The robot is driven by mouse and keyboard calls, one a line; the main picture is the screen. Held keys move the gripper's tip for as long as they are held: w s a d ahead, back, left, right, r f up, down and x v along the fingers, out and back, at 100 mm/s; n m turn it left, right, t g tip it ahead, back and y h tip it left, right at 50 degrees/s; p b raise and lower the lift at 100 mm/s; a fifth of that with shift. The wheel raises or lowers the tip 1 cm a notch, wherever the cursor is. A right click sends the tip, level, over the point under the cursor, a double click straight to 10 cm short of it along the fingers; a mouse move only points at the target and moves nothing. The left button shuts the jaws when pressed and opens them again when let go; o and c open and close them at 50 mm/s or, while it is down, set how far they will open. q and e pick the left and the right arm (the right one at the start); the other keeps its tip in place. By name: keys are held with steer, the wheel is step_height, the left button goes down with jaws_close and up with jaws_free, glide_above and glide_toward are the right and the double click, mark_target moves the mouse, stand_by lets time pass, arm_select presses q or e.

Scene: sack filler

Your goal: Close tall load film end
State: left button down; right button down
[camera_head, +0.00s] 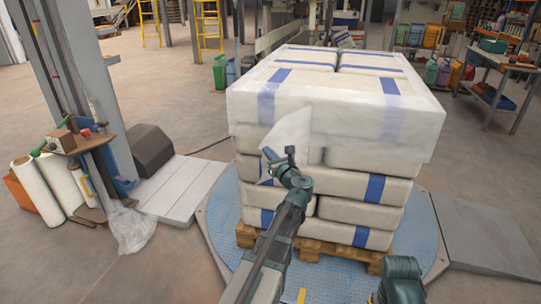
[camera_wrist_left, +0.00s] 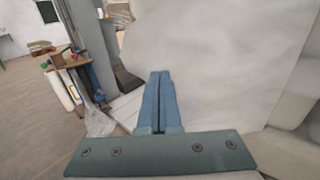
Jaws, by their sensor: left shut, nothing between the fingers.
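The tall load (camera_head: 320,150) is a stack of white sacks with blue bands on a wooden pallet (camera_head: 310,249). Clear film (camera_head: 380,135) covers its upper layers. A loose, whitish film end (camera_head: 289,133) stands out as a flap at the load's front left. My left gripper (camera_head: 268,158) is at the lower part of this flap, shut and empty. In the left wrist view its two blue fingers (camera_wrist_left: 160,76) are together, in front of a pale film-like surface (camera_wrist_left: 220,55). I cannot tell whether they touch it. My right gripper is out of view.
The pallet stands on a round blue turntable (camera_head: 222,222), with a grey ramp (camera_head: 480,235) at right. At left are a wrapper mast (camera_head: 75,80), film rolls (camera_head: 38,190) and crumpled film (camera_head: 130,226). Open floor lies at lower left.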

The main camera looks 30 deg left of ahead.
mark_target(260, 145)
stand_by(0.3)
arm_select(q)
steer(key=w+a+m+t+h, duration=0.2)
steer(key=a, duration=0.1)
steer(key=a+t+h, duration=0.1)
steer(key=shift+w+a+m, duration=0.4)
steer(key=x, duration=0.6)
steer(key=shift+w, duration=0.3)
steer(key=shift+s, duration=0.1)
